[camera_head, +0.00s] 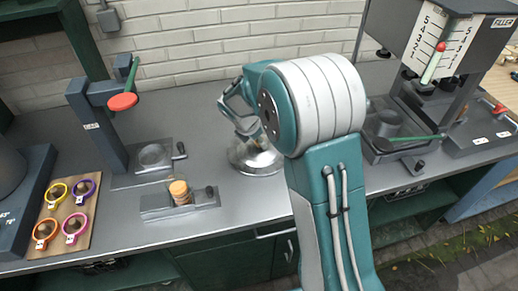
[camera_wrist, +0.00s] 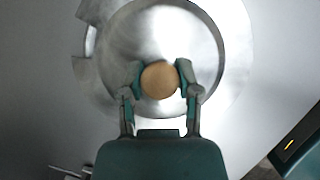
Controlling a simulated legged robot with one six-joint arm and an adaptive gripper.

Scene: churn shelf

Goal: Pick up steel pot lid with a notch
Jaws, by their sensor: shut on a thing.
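The steel pot lid (camera_head: 262,160) is a round, shiny disc on the grey counter in the head view, partly hidden by my arm. In the wrist view the lid (camera_wrist: 197,48) shows from above, with a notch in its rim at the upper left and a round tan knob (camera_wrist: 160,80) at its middle. My gripper (camera_wrist: 160,79) is over the lid, its two fingers shut on the knob from left and right. In the head view my gripper (camera_head: 243,128) is partly hidden by my arm. I cannot tell whether the lid touches the counter.
Left of the lid are a stand with a red-ended lever (camera_head: 123,101), a small block holding a tan cylinder (camera_head: 180,191), and a wooden board (camera_head: 57,243) with several coloured rings. A filler machine (camera_head: 440,50) stands right. Grey counter (camera_head: 225,228) in front is clear.

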